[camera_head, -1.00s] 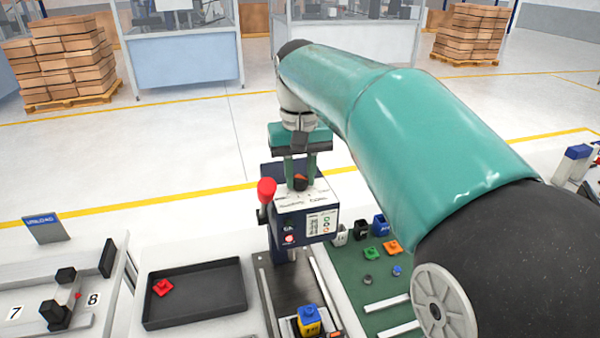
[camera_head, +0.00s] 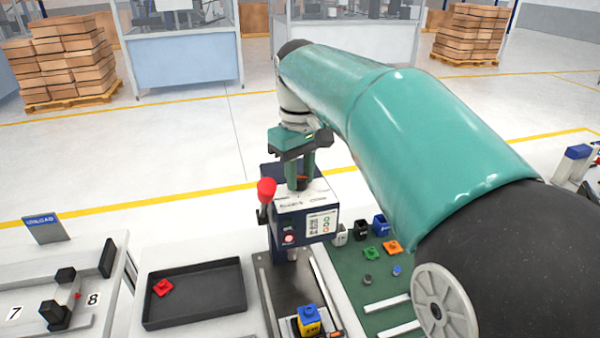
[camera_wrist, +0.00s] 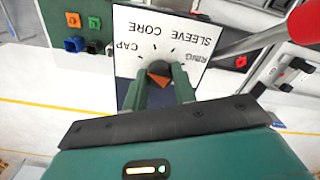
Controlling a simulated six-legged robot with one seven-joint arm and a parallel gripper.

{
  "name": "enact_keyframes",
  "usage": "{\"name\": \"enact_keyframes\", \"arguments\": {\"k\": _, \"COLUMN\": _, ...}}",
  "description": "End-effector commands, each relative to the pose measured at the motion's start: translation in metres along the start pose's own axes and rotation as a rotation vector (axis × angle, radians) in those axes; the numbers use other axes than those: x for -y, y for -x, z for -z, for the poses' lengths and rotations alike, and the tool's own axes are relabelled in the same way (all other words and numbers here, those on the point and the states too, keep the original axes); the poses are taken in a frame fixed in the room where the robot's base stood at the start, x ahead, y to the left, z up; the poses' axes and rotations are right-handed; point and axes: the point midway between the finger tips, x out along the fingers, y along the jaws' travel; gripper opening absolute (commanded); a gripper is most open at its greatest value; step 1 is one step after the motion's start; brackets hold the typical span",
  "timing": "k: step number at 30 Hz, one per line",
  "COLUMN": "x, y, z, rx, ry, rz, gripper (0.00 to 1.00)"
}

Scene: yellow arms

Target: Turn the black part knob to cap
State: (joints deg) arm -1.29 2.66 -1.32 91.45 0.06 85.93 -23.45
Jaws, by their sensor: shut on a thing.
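The black part knob (camera_wrist: 158,67) sits on the white top plate of the dark blue press unit (camera_head: 305,222). In the wrist view the plate carries the words CAP, CORE, SLEEVE and RING in an arc around the knob, with short tick marks. My gripper (camera_wrist: 161,76) points down with one finger on each side of the knob and is shut on it. An orange-brown face shows between the fingers. In the head view the fingers (camera_head: 300,180) partly hide the knob. I cannot tell exactly which mark the knob points at.
A red ball-ended lever (camera_head: 266,190) stands close left of the fingers. A dark tray (camera_head: 195,318) holds a red part (camera_head: 162,287). A green mat (camera_head: 350,270) with several small coloured parts lies right. A yellow and blue part (camera_head: 308,322) sits below the press.

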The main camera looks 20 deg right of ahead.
Motion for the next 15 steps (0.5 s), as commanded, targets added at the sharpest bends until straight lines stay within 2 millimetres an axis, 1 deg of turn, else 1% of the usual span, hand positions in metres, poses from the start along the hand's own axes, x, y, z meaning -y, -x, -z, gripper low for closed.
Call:
{"name": "enact_keyframes", "arguments": {"k": 6, "x": -0.0007, "y": 0.0019, "z": 0.0008, "rx": -0.007, "ry": -0.001, "rz": -0.003, "gripper": 0.04}}
{"name": "enact_keyframes", "arguments": {"k": 7, "x": -0.0007, "y": 0.0019, "z": 0.0008, "rx": -0.007, "ry": -0.001, "rz": -0.003, "gripper": 0.29}}
{"name": "enact_keyframes", "arguments": {"k": 10, "x": -0.0005, "y": 0.0016, "z": 0.0006, "rx": -0.005, "ry": -0.001, "rz": -0.003, "gripper": 0.48}}
{"name": "enact_keyframes", "arguments": {"k": 15, "x": -0.0002, "y": 0.0009, "z": 0.0004, "rx": -0.003, "ry": -0.001, "rz": -0.001, "gripper": 0.49}}
